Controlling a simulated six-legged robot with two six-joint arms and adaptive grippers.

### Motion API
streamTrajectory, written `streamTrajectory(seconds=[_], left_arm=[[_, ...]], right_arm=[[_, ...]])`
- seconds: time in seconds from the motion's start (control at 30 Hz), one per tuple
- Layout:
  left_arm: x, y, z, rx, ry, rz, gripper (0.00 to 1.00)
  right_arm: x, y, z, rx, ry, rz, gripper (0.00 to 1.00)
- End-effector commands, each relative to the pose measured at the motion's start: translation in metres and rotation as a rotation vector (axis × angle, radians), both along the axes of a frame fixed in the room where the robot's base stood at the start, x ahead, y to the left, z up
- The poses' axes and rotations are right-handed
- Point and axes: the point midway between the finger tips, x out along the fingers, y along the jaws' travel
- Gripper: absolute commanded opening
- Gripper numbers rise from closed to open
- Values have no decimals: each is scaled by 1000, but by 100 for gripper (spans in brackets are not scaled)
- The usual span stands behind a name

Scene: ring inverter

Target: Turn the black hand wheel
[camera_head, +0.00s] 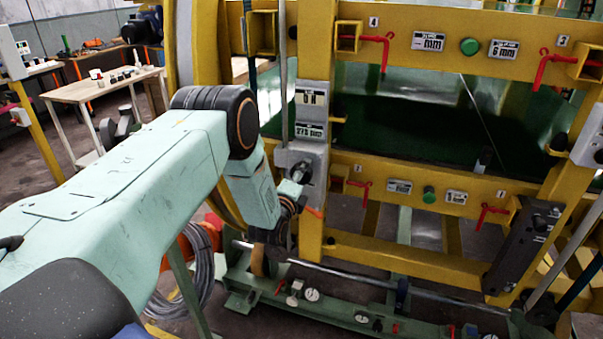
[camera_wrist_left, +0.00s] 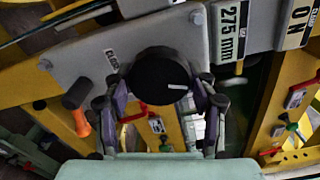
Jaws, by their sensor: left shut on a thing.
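The black hand wheel (camera_wrist_left: 158,76) is a round dark knob on a grey plate (camera_wrist_left: 82,60) in the left wrist view. A short white line on its face points to the right. My left gripper (camera_wrist_left: 160,100) has one purple-and-grey finger on each side of the wheel and is shut on it. In the head view, the wheel (camera_head: 301,172) sits on the grey plate of the yellow post, with my left gripper (camera_head: 293,194) at it, partly hidden by my arm. My right gripper is not in view.
A dark knob with an orange part (camera_wrist_left: 82,122) sticks out close to the left finger. A "275 mm" label (camera_wrist_left: 230,32) is right of the wheel. Yellow frame beams (camera_head: 420,178) with red handles surround the post. A green base rail (camera_head: 330,308) runs below.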

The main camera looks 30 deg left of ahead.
Motion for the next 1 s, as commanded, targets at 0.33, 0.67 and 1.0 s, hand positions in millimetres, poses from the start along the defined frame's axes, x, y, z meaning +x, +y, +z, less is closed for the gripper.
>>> streamTrajectory(seconds=[0.33, 0.67, 1.0], left_arm=[[1, 0, 1, 67, 13, -1, 26], [1, 0, 1, 70, 14, -1, 26], [0, 0, 0, 69, 14, 0, 81]], right_arm=[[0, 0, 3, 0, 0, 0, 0], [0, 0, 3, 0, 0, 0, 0], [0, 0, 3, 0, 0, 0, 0]])
